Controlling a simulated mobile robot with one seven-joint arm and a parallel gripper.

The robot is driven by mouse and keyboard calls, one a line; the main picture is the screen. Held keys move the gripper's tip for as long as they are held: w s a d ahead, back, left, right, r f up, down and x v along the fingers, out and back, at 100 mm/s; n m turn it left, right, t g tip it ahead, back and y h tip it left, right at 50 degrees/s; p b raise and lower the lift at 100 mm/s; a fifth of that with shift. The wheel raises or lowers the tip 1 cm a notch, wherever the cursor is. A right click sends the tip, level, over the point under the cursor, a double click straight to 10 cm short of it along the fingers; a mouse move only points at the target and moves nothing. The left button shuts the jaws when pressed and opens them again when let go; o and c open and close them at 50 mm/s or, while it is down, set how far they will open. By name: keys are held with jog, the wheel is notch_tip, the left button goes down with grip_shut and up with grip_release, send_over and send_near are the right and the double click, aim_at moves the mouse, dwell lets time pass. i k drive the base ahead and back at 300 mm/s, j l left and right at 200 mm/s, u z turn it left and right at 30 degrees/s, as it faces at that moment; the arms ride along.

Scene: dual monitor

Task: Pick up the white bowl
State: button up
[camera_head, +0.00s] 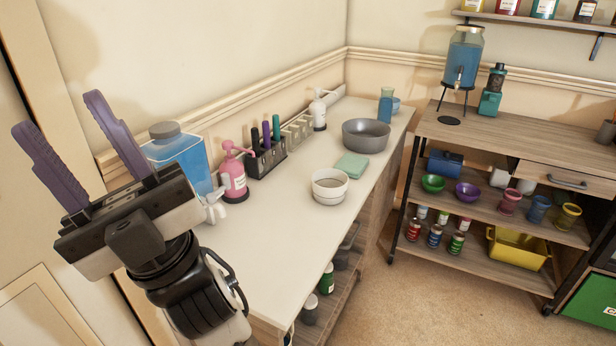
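The white bowl (330,187) stands upright on the white counter (262,246), right of the middle of its near part. It looks empty inside as far as I can see. My gripper (65,128) is at the left of the view, raised, with its two purple fingers pointing up and spread apart. It is open, with nothing between the fingers. It is well to the left of the bowl and not touching it.
A teal folded cloth (352,165) and a grey bowl (366,136) lie behind the white bowl. A pink pump bottle (233,178) and a blue-filled dispenser (181,156) stand along the wall. A wooden shelf unit (500,205) stands at right. The counter's near part is clear.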

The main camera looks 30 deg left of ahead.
aim_at(329, 186)
jog(key=i+l+u, duration=0.25)
jog(key=i+l, duration=0.55)
jog(key=i, duration=0.15)
